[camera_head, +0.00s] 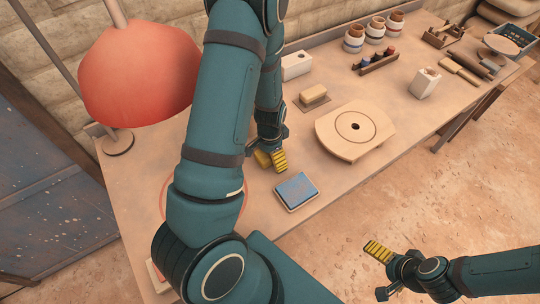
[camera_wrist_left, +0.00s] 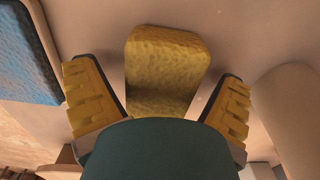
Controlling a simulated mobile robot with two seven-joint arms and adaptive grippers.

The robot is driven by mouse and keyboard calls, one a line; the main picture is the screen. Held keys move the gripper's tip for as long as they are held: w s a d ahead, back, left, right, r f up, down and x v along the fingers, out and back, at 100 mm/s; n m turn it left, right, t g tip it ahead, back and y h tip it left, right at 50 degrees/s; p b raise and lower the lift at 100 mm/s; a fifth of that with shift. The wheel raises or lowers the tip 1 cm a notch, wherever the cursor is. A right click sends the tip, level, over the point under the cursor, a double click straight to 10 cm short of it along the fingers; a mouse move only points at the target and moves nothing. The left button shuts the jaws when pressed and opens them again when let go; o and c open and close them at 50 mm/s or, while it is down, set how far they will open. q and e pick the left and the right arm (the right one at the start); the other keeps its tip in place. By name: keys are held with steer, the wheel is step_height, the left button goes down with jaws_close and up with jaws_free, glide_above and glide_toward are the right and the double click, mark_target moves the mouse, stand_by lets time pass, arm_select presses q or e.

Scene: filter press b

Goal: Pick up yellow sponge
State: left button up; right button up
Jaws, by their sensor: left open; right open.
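The yellow sponge (camera_wrist_left: 166,65) lies on the table and shows between the two yellow ridged fingers of my left gripper (camera_wrist_left: 157,85) in the left wrist view. The fingers stand apart on either side of it, with a visible gap at each side. In the head view my left gripper (camera_head: 271,157) is low over the table, and the sponge (camera_head: 261,159) is partly hidden by the arm and fingers. My right gripper (camera_head: 377,272) is open and empty, in front of the table's edge.
A blue-topped block (camera_head: 297,190) lies close to my left gripper. A round-topped wooden board (camera_head: 352,132), a wooden block (camera_head: 314,97) and a white box (camera_head: 296,66) stand nearby. A red lamp (camera_head: 140,75) is at the left; several jars (camera_head: 354,39) stand at the back.

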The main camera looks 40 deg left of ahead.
arm_select(q)
steer(key=c, duration=1.1)
steer(key=shift+r, duration=0.1)
step_height(320, 180, up, 10)
steer(key=p, duration=0.3)
